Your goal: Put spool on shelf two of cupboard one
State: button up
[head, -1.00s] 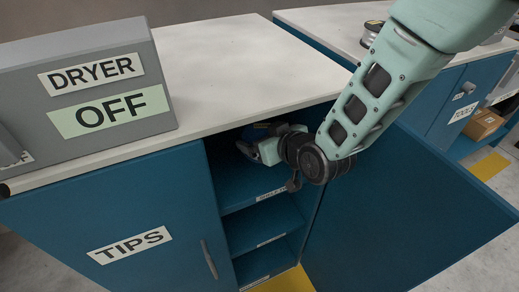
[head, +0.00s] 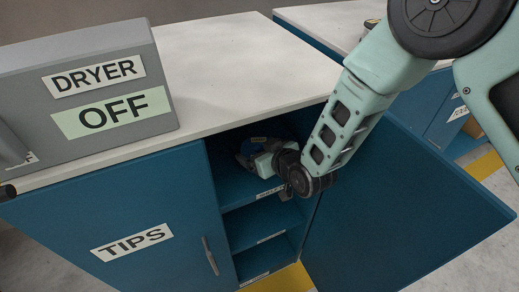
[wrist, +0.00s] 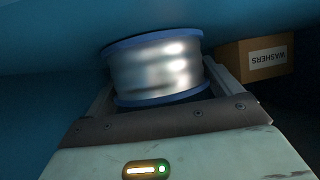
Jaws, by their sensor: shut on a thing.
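The spool (wrist: 155,68) has blue flanges and a silvery winding. In the wrist view it sits between the fingers of my gripper (wrist: 158,88), which is shut on it. In the head view my gripper (head: 262,160) is inside the top opening of the blue cupboard (head: 130,215), above the front edge of the upper visible shelf (head: 235,200). The spool shows there only as a dark blue shape (head: 243,150), partly hidden by the gripper. I cannot tell whether the spool touches the shelf. The shelf label (head: 270,192) is partly covered by my wrist and unreadable.
A box marked WASHERS (wrist: 255,58) stands right of the spool in the wrist view. The open cupboard door (head: 400,210) is to the right of my arm. The closed TIPS door (head: 140,235) is on the left.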

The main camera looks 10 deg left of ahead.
jog(key=shift+f, duration=0.1)
jog(key=o, duration=1)
jog(key=shift+o, duration=0.2)
jog(key=shift+s+d+r, duration=0.1)
jog(key=shift+d+r, duration=0.05)
jog(key=shift+r, duration=0.1)
jog(key=s+d+r+g+h, duration=0.3)
jog(key=s+d+r, duration=0.2)
jog(key=s+d, duration=0.3)
jog(key=s+d+r+m+g+h, duration=0.1)
jog(key=s+d+r+g+h, duration=0.2)
jog(key=s+d+r, duration=0.3)
jog(key=s+d+r+g+h, duration=0.2)
jog(key=s+d+r, duration=0.4)
jog(key=s+d, duration=0.5)
jog(key=shift+s+m+g+h+b, duration=0.4)
